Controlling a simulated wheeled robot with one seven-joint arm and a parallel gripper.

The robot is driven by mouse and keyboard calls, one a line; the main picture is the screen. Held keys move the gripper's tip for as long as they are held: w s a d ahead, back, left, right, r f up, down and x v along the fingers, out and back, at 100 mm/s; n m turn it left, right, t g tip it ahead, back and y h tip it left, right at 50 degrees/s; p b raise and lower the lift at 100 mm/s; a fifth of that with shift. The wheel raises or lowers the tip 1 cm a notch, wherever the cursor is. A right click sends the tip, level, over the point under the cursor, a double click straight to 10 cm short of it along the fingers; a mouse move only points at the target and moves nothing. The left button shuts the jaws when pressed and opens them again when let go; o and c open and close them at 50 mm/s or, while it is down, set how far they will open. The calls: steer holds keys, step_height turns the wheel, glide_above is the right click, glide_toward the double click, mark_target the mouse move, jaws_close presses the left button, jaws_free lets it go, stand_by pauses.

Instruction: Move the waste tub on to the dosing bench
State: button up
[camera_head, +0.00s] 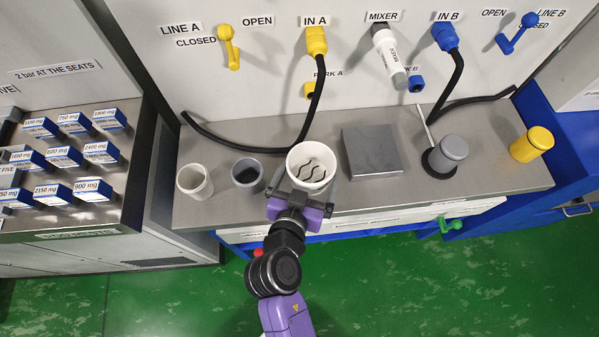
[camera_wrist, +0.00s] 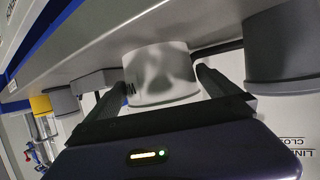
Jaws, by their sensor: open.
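A white tub (camera_head: 312,161) with dark wavy lines inside stands at the front edge of the grey metal bench (camera_head: 330,205); no label on the tub is readable, so I cannot confirm that it is the waste tub. My gripper (camera_head: 303,190) is at the tub's near side, with its fingers open on either side of it. The wrist view, upside down, shows the white tub (camera_wrist: 160,75) between the two dark fingers (camera_wrist: 160,98). The tub's base looks to be on the bench. Which bench is the dosing bench is not readable.
A white cup (camera_head: 194,181) and a grey cup with dark contents (camera_head: 246,174) stand left of the tub. A grey block (camera_head: 371,151), a grey canister (camera_head: 452,151) and a yellow canister (camera_head: 532,144) stand right. Black hoses (camera_head: 316,92) lie behind. Labelled blue-and-white boxes (camera_head: 63,157) fill the left rack.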

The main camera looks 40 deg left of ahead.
steer(key=b+v, duration=0.1)
steer(key=v, duration=0.8)
steer(key=shift+s+d, duration=0.1)
steer(key=shift+d, duration=0.05)
steer(key=s+d+f+m, duration=0.1)
steer(key=d+f, duration=0.1)
steer(key=d, duration=0.7)
steer(key=s+d+f, duration=0.2)
steer(key=d, duration=0.7)
steer(key=s+d+r+m+t+h, duration=0.1)
steer(key=s+d+r+h, duration=0.1)
steer(key=d, duration=0.4)
steer(key=s+d+r+m+t+h, duration=0.1)
steer(key=s+d+r+m+h, duration=0.1)
steer(key=s+d+r, duration=0.2)
steer(key=s+d+r+m+h, duration=0.1)
steer(key=s+d+r+h, duration=0.1)
steer(key=d+r, duration=0.4)
steer(key=shift+s+d+t, duration=0.4)
steer(key=shift+s+d, duration=0.4)
steer(key=shift+d, duration=0.35)
steer(key=shift+r, duration=0.15)
